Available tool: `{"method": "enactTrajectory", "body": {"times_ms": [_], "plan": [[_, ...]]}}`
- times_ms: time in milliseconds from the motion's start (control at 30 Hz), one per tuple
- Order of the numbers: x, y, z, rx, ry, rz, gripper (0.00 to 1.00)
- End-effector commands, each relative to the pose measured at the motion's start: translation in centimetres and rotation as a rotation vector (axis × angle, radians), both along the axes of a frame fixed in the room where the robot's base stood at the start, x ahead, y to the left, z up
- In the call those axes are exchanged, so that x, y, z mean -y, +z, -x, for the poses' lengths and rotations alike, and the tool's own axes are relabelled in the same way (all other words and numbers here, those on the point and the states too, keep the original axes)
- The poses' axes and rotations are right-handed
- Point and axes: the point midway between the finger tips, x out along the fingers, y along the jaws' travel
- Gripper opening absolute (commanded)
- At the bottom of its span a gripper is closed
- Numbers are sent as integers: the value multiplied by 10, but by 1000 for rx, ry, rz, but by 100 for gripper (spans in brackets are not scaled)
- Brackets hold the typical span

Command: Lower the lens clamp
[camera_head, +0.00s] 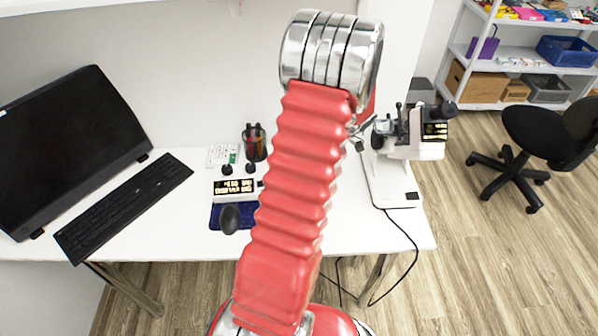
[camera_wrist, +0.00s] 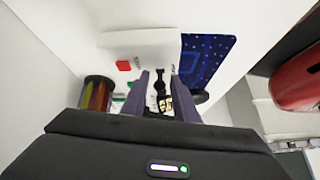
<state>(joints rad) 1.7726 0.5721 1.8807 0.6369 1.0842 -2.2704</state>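A white instrument (camera_head: 396,180) with black knobs, a dark metal upper part (camera_head: 388,130) and a black panel with gold marks stands at the desk's right end. I cannot clearly pick out a lens clamp on it. My gripper (camera_wrist: 160,88) is open, its two fingers apart in the wrist view. A small black part (camera_wrist: 160,82) and a panel with gold marks (camera_wrist: 166,104) show between the fingers. I cannot tell their distance or whether a finger touches them. In the head view my red arm hides most of the gripper.
A small white device with black knobs (camera_head: 235,190) is on a blue mat (camera_wrist: 205,58). A pen cup (camera_head: 255,143), white card (camera_head: 222,155), keyboard (camera_head: 125,205) and monitor (camera_head: 68,145) share the desk. A black chair (camera_head: 555,130) is right. Desk (camera_head: 160,230) front is clear.

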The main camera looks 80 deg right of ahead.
Motion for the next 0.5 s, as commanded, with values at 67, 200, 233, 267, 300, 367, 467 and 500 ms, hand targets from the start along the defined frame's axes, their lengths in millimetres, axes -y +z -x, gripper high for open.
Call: {"method": "enactTrajectory", "body": {"times_ms": [67, 200, 233, 267, 300, 367, 467, 500], "plan": [[0, 0, 0, 0, 0, 0, 27], [0, 1, 0, 0, 0, 0, 27], [0, 3, 0, -1, 0, 0, 27], [0, 4, 0, -1, 0, 1, 27], [0, 7, 0, -1, 0, 1, 27], [1, 12, 0, -1, 0, 2, 27], [0, 25, 0, -1, 1, 3, 27], [1, 32, 0, -1, 0, 4, 27]]}}
